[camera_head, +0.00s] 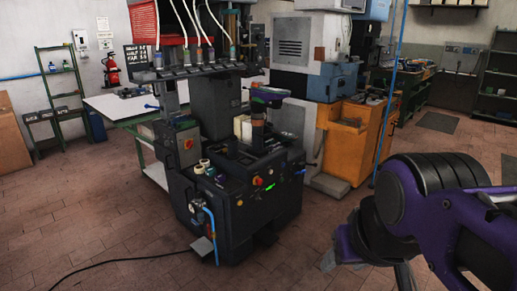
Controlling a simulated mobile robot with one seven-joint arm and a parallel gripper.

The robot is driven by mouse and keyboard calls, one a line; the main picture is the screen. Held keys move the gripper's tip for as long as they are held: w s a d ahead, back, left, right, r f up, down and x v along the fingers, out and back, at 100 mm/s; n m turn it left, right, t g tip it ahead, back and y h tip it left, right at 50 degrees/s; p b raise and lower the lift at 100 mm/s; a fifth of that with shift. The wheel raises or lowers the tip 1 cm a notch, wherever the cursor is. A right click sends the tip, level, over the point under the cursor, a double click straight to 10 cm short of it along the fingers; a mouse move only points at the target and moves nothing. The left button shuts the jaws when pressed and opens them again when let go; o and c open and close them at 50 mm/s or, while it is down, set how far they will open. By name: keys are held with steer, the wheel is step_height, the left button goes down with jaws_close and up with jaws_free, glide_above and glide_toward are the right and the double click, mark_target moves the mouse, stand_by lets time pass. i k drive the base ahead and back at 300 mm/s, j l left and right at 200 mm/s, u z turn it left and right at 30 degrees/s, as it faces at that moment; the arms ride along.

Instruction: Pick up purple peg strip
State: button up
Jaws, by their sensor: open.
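A small purple piece with some green on it (267,93) sits on top of a short post on the dark heel press (235,205), near the middle of the view. I cannot tell whether it is the purple peg strip, and no other clear peg strip shows. My gripper (367,268) hangs at the lower right below my purple and black arm, over the floor. It is open, with nothing visible in it, and is well apart from the press. Its fingertips are partly cut off by the lower edge.
A white-topped bench (118,104) stands behind the press at left. An orange cabinet (348,150) and a blue pole (386,110) stand at right. A black cable (110,262) lies on the floor at front left. Open tiled floor surrounds the press front.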

mark_target(276, 145)
steer(key=i+l+z, duration=0.3)
steer(key=i, duration=0.4)
steer(key=i+z, duration=0.3)
steer(key=i, duration=1.55)
steer(key=i+u, duration=0.25)
steer(key=i, duration=0.3)
steer(key=i+l+u, duration=0.2)
steer(key=i, duration=0.3)
